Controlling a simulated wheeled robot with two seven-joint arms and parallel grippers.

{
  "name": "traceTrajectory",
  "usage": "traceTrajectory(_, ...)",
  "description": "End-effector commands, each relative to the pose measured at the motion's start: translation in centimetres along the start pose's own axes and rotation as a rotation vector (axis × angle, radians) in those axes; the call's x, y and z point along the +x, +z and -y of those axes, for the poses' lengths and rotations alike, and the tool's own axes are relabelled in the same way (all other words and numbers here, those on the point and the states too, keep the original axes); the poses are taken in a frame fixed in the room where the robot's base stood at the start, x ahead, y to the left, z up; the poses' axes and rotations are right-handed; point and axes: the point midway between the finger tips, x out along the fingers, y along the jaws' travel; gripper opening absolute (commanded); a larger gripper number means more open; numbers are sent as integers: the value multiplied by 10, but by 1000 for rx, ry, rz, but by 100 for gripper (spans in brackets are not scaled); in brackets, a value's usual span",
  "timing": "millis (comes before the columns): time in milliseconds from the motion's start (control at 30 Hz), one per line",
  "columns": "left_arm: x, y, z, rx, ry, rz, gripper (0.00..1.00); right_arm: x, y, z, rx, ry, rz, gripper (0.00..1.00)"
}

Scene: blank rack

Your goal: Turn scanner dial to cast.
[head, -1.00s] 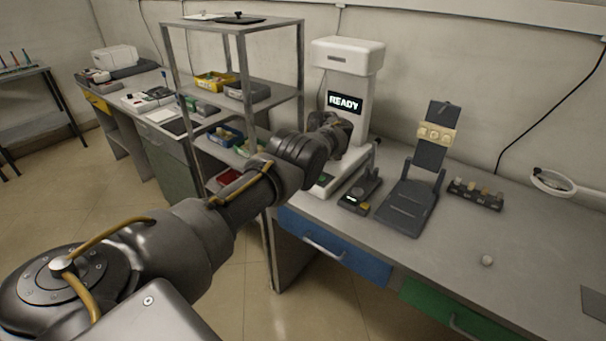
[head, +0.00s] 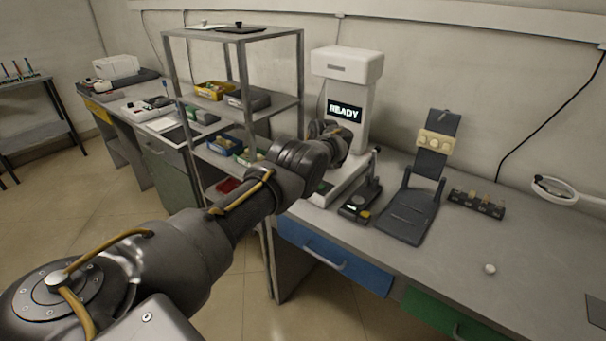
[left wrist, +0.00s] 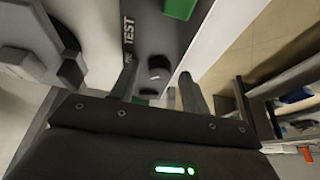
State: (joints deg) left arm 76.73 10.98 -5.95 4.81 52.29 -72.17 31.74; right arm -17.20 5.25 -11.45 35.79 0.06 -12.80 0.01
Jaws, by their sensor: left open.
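The white scanner (head: 349,80) stands on the bench against the wall, and its screen (head: 344,111) reads READY. In the head view my left arm reaches to the scanner's front, and its fingertips are hidden. In the left wrist view the scanner's dark panel (left wrist: 158,28) carries the word TEST, a smaller blurred word and a green patch. A small dark round dial (left wrist: 158,68) is on it. My left gripper (left wrist: 158,84) is open, with one finger on each side of the dial in that view. I cannot tell whether they touch it. My right gripper is not in view.
Right of the scanner are a small dark device (head: 359,203), a dark stand (head: 409,212) with a beige piece, and a rack (head: 477,204) of small pieces. A small white ball (head: 490,269) lies on the bench. A metal shelf (head: 228,34) stands close left.

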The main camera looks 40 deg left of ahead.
Motion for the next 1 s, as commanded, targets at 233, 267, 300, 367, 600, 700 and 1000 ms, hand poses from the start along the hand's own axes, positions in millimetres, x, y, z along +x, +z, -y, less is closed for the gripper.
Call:
traceTrajectory(233,-26,0,-2,1,4,1,46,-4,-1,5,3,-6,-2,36)
traceTrajectory(267,-33,0,-1,-1,4,1,46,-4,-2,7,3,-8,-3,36)
traceTrajectory(300,-40,0,-1,-1,4,0,46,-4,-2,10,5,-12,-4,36)
traceTrajectory(367,-53,0,-1,0,3,-1,46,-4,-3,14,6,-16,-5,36)
traceTrajectory(600,-93,0,0,0,0,-1,46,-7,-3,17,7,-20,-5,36)
traceTrajectory(700,-103,0,0,0,0,-1,46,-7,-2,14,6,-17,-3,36)
traceTrajectory(1000,-108,0,0,0,0,0,46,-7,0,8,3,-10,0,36)
